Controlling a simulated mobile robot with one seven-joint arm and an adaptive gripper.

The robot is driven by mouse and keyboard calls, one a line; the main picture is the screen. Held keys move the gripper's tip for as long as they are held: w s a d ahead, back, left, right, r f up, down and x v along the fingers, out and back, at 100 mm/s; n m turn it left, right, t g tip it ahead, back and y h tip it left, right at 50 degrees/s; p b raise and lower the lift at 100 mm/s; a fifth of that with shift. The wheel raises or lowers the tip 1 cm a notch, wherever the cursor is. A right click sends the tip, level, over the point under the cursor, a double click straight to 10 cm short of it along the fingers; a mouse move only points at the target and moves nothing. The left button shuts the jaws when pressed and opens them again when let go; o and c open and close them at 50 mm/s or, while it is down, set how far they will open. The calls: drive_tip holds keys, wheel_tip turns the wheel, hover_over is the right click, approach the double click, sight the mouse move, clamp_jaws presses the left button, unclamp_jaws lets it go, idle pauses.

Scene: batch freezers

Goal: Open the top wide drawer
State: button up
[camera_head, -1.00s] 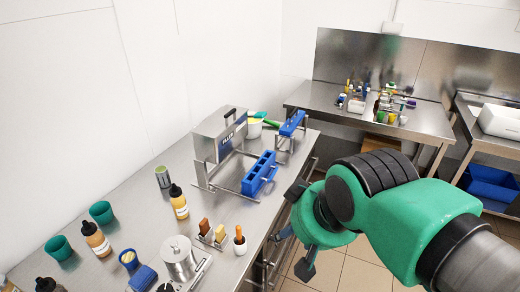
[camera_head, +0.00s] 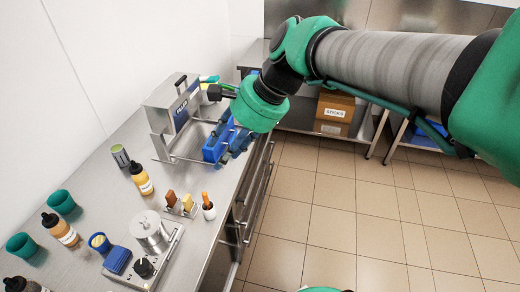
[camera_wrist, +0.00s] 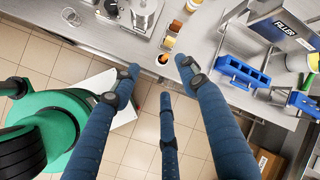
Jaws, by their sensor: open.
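The steel workbench (camera_head: 130,183) has drawer fronts with bar handles (camera_head: 250,205) down its right side in the head view, seen steeply from above. Which is the top wide drawer is hard to tell, and the far part of the front is partly hidden by my arm. My gripper (camera_wrist: 160,80) shows in the wrist view with its dark blue fingers spread and nothing between them, above the bench's front edge and the floor.
On the bench stand the filler machine (camera_head: 176,103), a blue mould (camera_head: 214,147), a steel pot (camera_head: 148,228), bottles (camera_head: 141,178) and green cups (camera_head: 62,202). Tiled floor (camera_head: 330,225) is free to the right. A cardboard box (camera_head: 335,112) sits under the back table.

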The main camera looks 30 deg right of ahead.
drive_tip(key=w+d+r+m+t+y+p, duration=0.1)
drive_tip(key=w+d+m+t+y, duration=0.1)
drive_tip(key=w+d+m, duration=0.65)
drive_tip(key=w+d+r+m+t+y+p, duration=0.1)
drive_tip(key=w+d+m+t+y, duration=0.3)
drive_tip(key=w+m, duration=0.7)
drive_tip(key=w+d+f+m+t+h, duration=0.1)
drive_tip(key=w+d+m+t+h, duration=0.2)
drive_tip(key=d+m, duration=0.8)
drive_tip(key=w+d+f+m+t+h, duration=0.1)
drive_tip(key=w+d+m+t, duration=0.4)
drive_tip(key=d, duration=1.2)
drive_tip(key=g, duration=0.1)
approach(264, 153)
drive_tip(key=s+d, duration=0.2)
drive_tip(key=s, duration=0.1)
drive_tip(key=shift+w+f, duration=0.1)
drive_tip(key=shift+w, duration=0.15)
drive_tip(key=shift+w+a, duration=0.1)
drive_tip(key=b+x, duration=0.2)
drive_tip(key=x, duration=1.1)
drive_tip(key=shift+w+a+f, duration=0.2)
drive_tip(key=shift+w, duration=0.05)
